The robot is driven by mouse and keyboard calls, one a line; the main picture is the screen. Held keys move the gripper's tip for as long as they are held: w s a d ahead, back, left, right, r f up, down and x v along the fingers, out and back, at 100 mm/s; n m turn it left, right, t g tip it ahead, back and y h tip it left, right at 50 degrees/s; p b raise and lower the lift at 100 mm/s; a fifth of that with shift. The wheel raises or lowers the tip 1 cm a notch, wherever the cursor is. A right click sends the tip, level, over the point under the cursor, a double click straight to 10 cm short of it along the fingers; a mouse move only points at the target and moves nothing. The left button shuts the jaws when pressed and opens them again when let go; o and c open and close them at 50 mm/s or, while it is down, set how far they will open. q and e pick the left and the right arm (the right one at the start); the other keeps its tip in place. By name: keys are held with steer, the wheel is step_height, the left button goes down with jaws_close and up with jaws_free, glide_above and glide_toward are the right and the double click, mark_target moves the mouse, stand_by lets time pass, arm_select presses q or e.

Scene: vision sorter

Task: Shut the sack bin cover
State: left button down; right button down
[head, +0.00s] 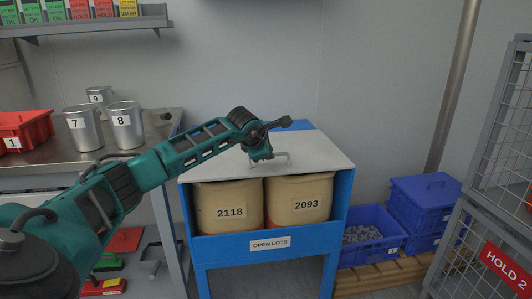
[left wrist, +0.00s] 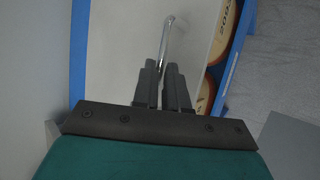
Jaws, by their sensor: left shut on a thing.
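The sack bin (head: 270,244) is a blue frame with a front label "OPEN LOTS". Its pale grey cover (head: 315,153) lies across the top, its front edge close to the tops of the side posts. I cannot tell whether it rests fully on the frame. Two tan sacks, 2118 (head: 230,197) and 2093 (head: 306,204), show below the cover's front edge. My left gripper (head: 262,155) is shut on the cover's metal handle (head: 283,156). In the left wrist view the handle (left wrist: 168,32) runs between the fingers (left wrist: 165,88). My right gripper is out of view.
A steel bench (head: 60,158) with metal pots (head: 84,128) and a red bin (head: 22,131) stands at the left. Blue crates (head: 370,232) sit at the right on a wooden pallet. A wire cage (head: 490,180) marked HOLD 2 stands at the far right.

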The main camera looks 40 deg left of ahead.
arm_select(q)
steer(key=f, duration=0.2)
steer(key=d+f, duration=0.1)
steer(key=shift+s+f+g, duration=0.1)
steer(key=shift+s+g, duration=0.25)
steer(key=shift+g, duration=0.05)
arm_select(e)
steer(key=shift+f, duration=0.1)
arm_select(q)
steer(key=c, duration=1.2)
jaws_free()
steer(key=shift+o, duration=0.2)
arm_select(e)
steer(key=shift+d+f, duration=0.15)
arm_select(q)
steer(key=p+v, duration=0.2)
steer(key=v, duration=1.1)
steer(key=shift+a+r+p, duration=0.3)
steer(key=shift+a+r, duration=0.05)
steer(key=shift+r, duration=0.2)
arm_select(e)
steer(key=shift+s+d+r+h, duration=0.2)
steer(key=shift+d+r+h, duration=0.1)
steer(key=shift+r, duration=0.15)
arm_select(q)
steer(key=shift+w, duration=0.1)
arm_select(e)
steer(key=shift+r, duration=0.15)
